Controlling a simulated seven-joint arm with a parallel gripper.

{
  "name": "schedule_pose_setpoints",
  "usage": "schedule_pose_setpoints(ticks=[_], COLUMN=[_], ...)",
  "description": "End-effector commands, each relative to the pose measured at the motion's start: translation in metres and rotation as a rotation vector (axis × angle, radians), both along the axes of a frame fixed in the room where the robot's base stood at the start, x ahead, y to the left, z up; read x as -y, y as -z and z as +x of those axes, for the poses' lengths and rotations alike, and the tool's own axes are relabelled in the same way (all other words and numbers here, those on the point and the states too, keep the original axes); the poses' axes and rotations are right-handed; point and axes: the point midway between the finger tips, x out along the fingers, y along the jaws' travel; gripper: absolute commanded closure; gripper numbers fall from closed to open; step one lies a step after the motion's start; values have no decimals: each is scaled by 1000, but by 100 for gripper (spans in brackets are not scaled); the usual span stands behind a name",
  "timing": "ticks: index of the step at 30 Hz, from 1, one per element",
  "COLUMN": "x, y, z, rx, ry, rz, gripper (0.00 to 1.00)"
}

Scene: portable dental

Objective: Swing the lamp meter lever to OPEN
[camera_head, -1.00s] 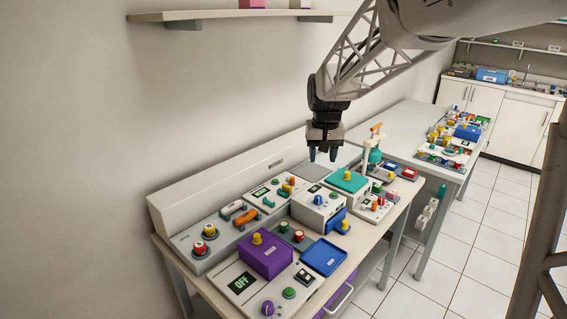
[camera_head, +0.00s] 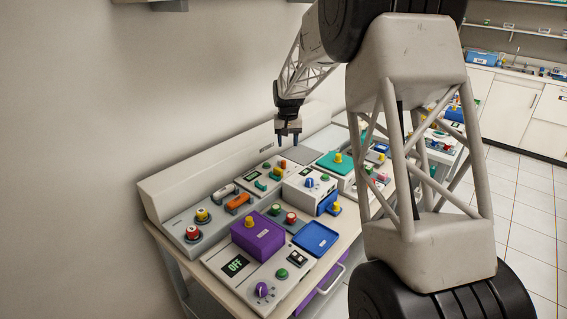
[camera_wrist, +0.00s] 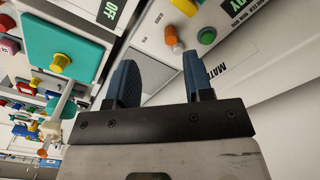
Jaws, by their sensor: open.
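In the head view my gripper (camera_head: 289,140) hangs with its fingers pointing down, above the back of the bench. It is open and empty, apart from everything below. A pale panel with a dark display (camera_head: 252,177), which looks like the lamp meter, lies below and left of it. A teal lever-like part (camera_head: 262,185) is at its front, and small coloured knobs (camera_head: 276,171) are at its back. In the wrist view my open fingers (camera_wrist: 158,75) frame a pale panel face with an orange-and-white peg (camera_wrist: 174,40), a green button (camera_wrist: 207,36) and partly cut-off "METER" lettering. The lever's marked position is unreadable.
A white box with a blue knob (camera_head: 310,182), a purple box (camera_head: 257,236) and a blue tray (camera_head: 315,238) crowd the front. An orange handle (camera_head: 238,203) is at left. A teal-topped box (camera_head: 334,162) stands at right. A grey plate (camera_head: 301,155) lies clear below my gripper.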

Motion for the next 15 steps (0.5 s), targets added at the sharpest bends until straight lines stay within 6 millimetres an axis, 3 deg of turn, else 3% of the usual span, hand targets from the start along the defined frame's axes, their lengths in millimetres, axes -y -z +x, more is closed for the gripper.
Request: schedule_pose_setpoints(ticks=[6, 15], x=[-9, -12], y=[29, 38], z=[30, 39], rx=[-13, -17], ry=[-2, -2], rz=[-1, -1], gripper=[53, 53])
